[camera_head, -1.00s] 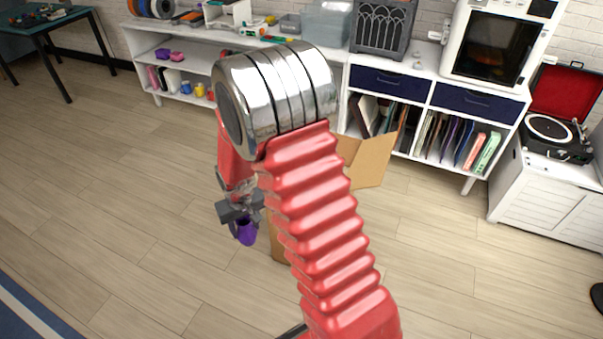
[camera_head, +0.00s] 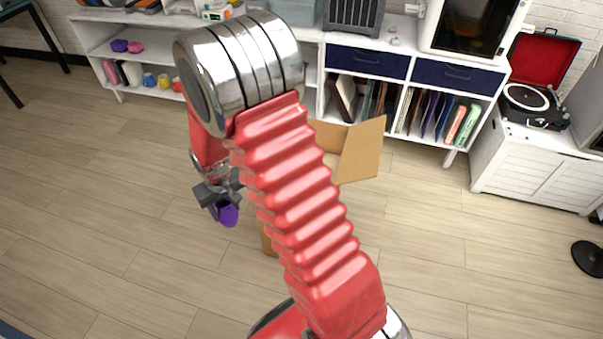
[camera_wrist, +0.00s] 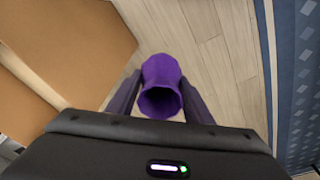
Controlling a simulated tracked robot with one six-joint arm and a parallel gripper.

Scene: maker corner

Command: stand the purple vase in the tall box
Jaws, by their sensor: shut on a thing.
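The purple vase (camera_head: 227,213) is held in my gripper (camera_head: 216,200), left of my red arm in the head view. In the wrist view the vase (camera_wrist: 160,84) sits between the two fingers of my gripper (camera_wrist: 155,95), its open mouth facing the camera. The tall cardboard box (camera_head: 361,150) stands on the floor behind my arm, which hides most of it; an open flap shows to the right. In the wrist view cardboard of the box (camera_wrist: 75,45) fills the upper left, beside the vase. The vase is outside the box, with bare floor below it.
A white shelf unit with blue drawers (camera_head: 440,77) and folders stands along the wall. A record player (camera_head: 535,97) sits on a white cabinet at the right. A dark round base (camera_head: 588,257) stands at the right edge. The wooden floor at left (camera_head: 90,210) is clear.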

